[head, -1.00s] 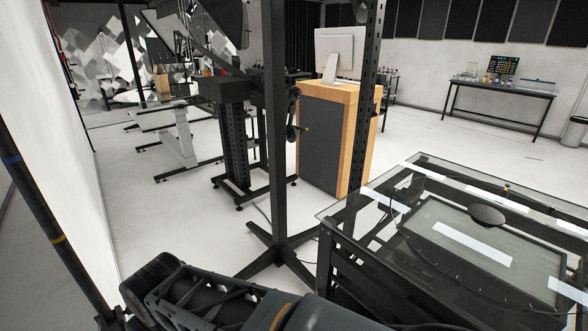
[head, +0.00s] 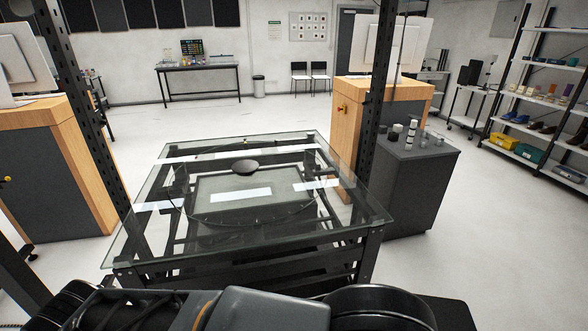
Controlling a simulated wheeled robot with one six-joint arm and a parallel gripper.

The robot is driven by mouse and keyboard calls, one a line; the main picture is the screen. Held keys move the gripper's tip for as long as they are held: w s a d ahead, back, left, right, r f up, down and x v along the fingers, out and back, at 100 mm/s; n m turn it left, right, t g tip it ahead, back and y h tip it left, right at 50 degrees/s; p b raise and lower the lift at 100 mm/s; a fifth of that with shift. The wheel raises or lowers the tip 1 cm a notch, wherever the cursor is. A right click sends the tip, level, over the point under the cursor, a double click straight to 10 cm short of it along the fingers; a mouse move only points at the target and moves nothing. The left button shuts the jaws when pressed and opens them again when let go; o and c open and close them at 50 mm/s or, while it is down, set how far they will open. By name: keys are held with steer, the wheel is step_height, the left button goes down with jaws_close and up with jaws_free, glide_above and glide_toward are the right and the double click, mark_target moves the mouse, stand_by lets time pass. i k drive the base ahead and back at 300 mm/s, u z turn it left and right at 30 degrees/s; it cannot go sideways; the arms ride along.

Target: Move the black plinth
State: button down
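I cannot tell for sure which thing is the black plinth. A round black disc (head: 245,167) lies on the glass-topped turntable table (head: 160,234), toward its far side. Several small black, grey and white blocks or cylinders (head: 411,133) stand on top of a dark grey cabinet (head: 409,190) to the right of the glass table; they are too small to tell apart well. My arm's links cross the bottom of the head view, in front of the glass table. My gripper is not in view.
Black perforated posts (head: 375,95) rise beside the glass table. Wooden-sided desks with monitors stand left (head: 62,165) and right (head: 385,92). Shelves (head: 535,105) line the right wall. A bench (head: 200,70) and two chairs (head: 310,75) stand far back. The floor behind the table is open.

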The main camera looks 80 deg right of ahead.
mark_target(244, 168)
steer(key=z, duration=1.6)
steer(key=i, duration=0.8)
steer(key=z, duration=0.55)
